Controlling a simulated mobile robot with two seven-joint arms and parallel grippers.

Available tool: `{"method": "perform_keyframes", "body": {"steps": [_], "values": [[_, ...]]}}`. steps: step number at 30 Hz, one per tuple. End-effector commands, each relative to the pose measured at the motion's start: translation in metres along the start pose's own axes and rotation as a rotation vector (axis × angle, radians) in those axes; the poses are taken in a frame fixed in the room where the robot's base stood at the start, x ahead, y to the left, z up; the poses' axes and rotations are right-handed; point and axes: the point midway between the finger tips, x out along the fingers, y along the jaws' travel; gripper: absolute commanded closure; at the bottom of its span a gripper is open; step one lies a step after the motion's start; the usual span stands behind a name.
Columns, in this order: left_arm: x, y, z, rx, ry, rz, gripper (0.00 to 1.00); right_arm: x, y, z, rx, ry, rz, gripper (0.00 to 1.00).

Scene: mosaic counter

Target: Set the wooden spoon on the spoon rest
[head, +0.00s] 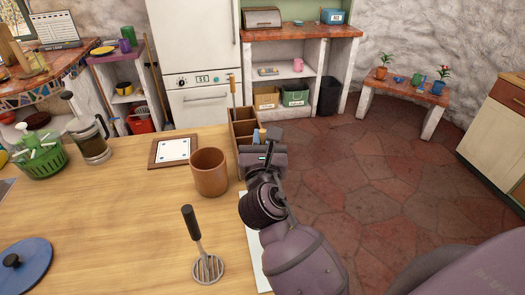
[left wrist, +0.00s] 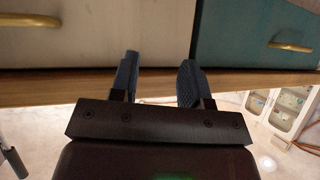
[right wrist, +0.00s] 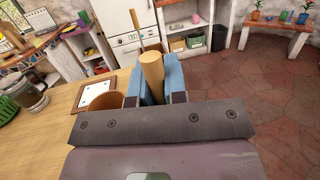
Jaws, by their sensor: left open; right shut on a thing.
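My right gripper (head: 262,138) is at the counter's right edge, by the wooden compartment box (head: 243,128). In the right wrist view its blue fingers (right wrist: 153,80) are shut on a pale round wooden piece (right wrist: 152,66). It looks like part of the wooden spoon; the rest of it is hidden. A thin brown stick (head: 232,88) stands up at the box. I cannot pick out a spoon rest for certain; a framed white tile (head: 173,150) lies flat left of the box. My left gripper (left wrist: 158,75) is open and empty before drawer fronts, outside the head view.
A brown cup (head: 209,172) stands between the tile and the counter edge.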

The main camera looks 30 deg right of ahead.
Motion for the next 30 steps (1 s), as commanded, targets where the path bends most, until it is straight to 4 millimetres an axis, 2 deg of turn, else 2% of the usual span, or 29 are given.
{"method": "perform_keyframes", "body": {"steps": [1,6,20,21,25,30], "values": [[0.003,0.0,0.004,0.0,-0.001,0.0,0.57,-0.002,0.0,-0.011,-0.003,0.004,0.0,1.0],[0.005,0.001,0.007,0.001,-0.001,0.001,0.57,-0.004,0.0,-0.027,-0.001,0.002,0.0,1.0],[0.007,0.001,0.002,0.002,0.009,0.002,0.57,-0.004,0.0,-0.032,-0.001,0.001,0.0,1.0],[0.007,0.001,0.002,0.002,0.009,0.002,0.57,-0.004,0.0,-0.031,-0.001,0.001,0.0,0.81],[0.007,0.001,0.002,0.002,0.009,0.002,0.57,-0.004,0.0,-0.031,-0.001,0.001,0.0,0.62],[0.007,0.001,0.002,0.002,0.01,0.002,0.57,-0.004,0.0,-0.031,-0.001,0.001,0.0,0.62]]}}
